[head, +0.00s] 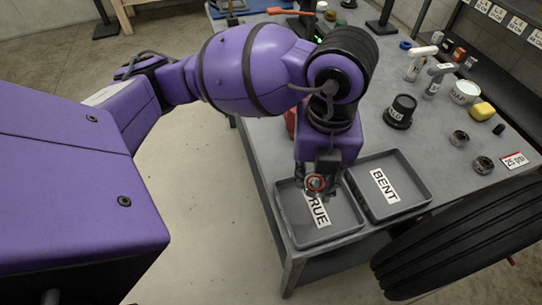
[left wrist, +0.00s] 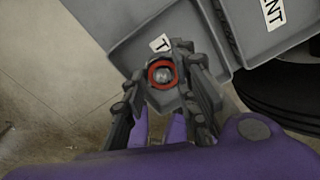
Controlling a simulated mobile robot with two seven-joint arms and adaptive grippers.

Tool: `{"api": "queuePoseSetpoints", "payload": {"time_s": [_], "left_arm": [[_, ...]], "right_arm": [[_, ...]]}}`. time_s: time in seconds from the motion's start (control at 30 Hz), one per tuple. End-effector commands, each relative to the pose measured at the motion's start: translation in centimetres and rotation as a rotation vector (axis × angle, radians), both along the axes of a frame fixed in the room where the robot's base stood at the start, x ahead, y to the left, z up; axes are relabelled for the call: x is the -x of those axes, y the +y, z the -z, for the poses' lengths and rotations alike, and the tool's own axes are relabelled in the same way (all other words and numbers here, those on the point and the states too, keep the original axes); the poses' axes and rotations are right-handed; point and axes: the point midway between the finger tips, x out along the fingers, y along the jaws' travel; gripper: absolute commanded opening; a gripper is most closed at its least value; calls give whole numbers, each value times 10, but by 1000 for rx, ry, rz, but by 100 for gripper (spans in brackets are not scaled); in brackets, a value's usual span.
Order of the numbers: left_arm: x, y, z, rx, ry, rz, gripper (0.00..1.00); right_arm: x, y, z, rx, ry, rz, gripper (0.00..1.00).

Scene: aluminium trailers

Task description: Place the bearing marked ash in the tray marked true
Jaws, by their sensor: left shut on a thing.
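My left gripper (head: 318,181) points down over the tray marked TRUE (head: 345,232), near that tray's back edge. It is shut on a small round bearing (head: 315,183) with a red ring. In the left wrist view the bearing (left wrist: 162,74) sits between the two fingers of the gripper (left wrist: 170,80); no ash marking can be read on it. The tray marked TRUE shows partly behind it in that view (left wrist: 135,50). I cannot tell how high the bearing is above the tray floor. My right gripper is not in view.
The tray marked BENT (head: 422,200) adjoins on the right and is empty. Two dark bearings (head: 484,165) (head: 459,138) lie on the grey table (head: 440,165). A tyre (head: 460,245) fills the front right.

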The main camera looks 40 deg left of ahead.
Motion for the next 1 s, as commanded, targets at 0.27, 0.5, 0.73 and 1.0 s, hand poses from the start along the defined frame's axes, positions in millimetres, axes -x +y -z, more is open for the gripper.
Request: {"api": "queuePoseSetpoints", "payload": {"time_s": [0.27, 0.5, 0.73, 1.0], "left_arm": [[-13, 8, 17, 1, -3, 0, 0], [-16, 10, 50, 1, 0, 1, 0], [-17, 9, 51, 1, -5, 2, 0], [-17, 9, 54, 1, -5, 2, 40]], "right_arm": [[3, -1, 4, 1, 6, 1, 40], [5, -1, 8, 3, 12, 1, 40], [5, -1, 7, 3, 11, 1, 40], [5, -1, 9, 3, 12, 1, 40]]}}
